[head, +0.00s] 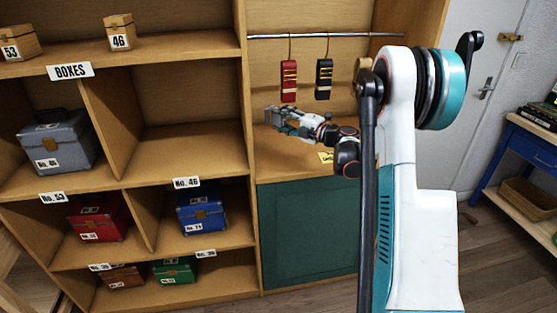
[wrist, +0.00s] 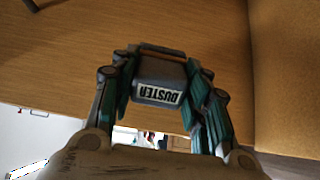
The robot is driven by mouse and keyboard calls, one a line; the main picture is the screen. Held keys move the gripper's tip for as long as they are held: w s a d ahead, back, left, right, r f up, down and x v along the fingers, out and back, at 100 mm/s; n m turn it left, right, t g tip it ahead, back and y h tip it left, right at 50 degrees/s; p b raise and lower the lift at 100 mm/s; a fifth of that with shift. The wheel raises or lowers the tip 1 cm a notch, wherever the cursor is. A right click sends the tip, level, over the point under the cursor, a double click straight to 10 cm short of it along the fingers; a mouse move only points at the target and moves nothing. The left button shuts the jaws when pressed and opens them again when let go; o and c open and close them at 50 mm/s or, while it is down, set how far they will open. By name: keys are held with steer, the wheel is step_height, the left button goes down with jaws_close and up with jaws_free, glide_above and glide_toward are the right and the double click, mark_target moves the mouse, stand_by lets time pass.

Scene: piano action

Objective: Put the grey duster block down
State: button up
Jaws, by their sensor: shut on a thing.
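The grey duster block (wrist: 160,72) has a white label reading DUSTER, upside down in the wrist view. My gripper (wrist: 158,84) is shut on it, with a finger on each side. In the head view my gripper (head: 277,114) is small and far off, over the wooden counter (head: 272,143) of the right-hand bay. The block is hard to separate from the fingers there. The wrist view shows bare wood behind and around the block. I cannot tell whether the block touches the wood.
Red (head: 289,80) and black (head: 324,79) hanging items are on a rail (head: 300,36) above the counter. A yellow note (head: 326,157) is on the counter edge, partly behind my arm. Left shelves hold several boxes, including a grey case (head: 55,143). A green panel (head: 308,235) is below.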

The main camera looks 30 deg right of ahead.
step_height(320, 180, down, 15)
steer(key=b, duration=0.4)
steer(key=shift+f, duration=0.15)
steer(key=shift+f+b, duration=0.55)
steer(key=shift+b, duration=0.25)
steer(key=o, duration=1.4)
steer(key=shift+a, duration=0.1)
steer(key=shift+r+p, duration=0.55)
steer(key=shift+p, duration=0.05)
steer(key=p+v, duration=0.2)
steer(key=v, duration=1)
steer(key=shift+p, duration=0.3)
